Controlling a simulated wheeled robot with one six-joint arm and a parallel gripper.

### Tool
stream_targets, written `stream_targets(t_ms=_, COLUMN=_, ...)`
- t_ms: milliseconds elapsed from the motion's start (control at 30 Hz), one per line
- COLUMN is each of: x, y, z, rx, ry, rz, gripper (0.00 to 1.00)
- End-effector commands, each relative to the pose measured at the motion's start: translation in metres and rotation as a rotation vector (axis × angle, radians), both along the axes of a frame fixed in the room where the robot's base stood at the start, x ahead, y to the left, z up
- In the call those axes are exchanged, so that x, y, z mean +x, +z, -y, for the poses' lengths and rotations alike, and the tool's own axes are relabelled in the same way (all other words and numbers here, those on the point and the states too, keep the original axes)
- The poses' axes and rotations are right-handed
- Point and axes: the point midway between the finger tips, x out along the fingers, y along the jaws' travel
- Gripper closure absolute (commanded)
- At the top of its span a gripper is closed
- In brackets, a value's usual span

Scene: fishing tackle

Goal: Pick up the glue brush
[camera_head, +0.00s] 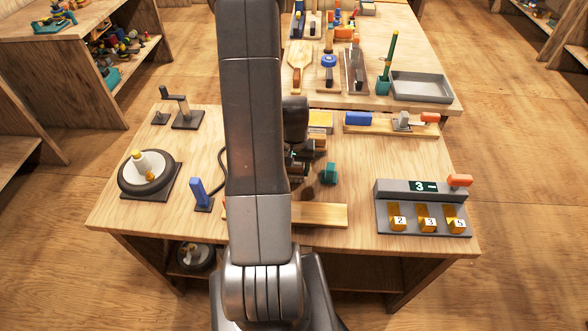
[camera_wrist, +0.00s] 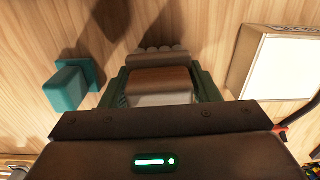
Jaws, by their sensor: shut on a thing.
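My gripper (camera_wrist: 163,84) is shut on the glue brush (camera_wrist: 160,78) in the wrist view. The brush has a brown wooden part and a pale grey ribbed end beyond it, between my greenish fingers. Its lower part is hidden by my gripper's body. Shadows fall on the wooden tabletop beyond it; I cannot tell whether the brush touches the table. In the head view my arm covers much of the middle, and my gripper (camera_head: 300,168) shows only partly to the right of it.
A teal block-like holder (camera_wrist: 70,88) stands left of my gripper in the wrist view; it also shows in the head view (camera_head: 329,174). A pale-topped box (camera_wrist: 283,68) stands to the right. A numbered grey device (camera_head: 422,205) sits at the table's right.

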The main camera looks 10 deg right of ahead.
Motion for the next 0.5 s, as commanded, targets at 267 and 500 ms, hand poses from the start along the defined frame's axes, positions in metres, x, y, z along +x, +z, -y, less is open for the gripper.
stream_targets(t_ms=267, x=0.001, y=0.030, z=0.000, rx=-0.001, ry=0.000, rz=0.006, gripper=0.72)
stream_targets(t_ms=500, x=0.001, y=0.069, z=0.000, rx=-0.001, ry=0.000, rz=0.006, gripper=0.72)
